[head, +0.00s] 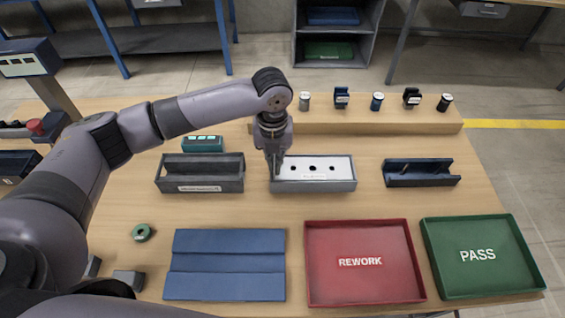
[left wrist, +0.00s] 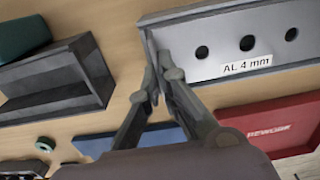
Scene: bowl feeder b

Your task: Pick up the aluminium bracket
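A pale plate (head: 331,166) with a row of dark round holes sits in a grey tray (head: 315,187) at mid table; I take it for the aluminium bracket. My left gripper (head: 277,170) points down at the tray's left end.
A dark tray (head: 200,188) stands left and a dark channel-shaped holder (head: 420,180) right. Small parts stand on a raised wooden ledge (head: 350,120) behind.

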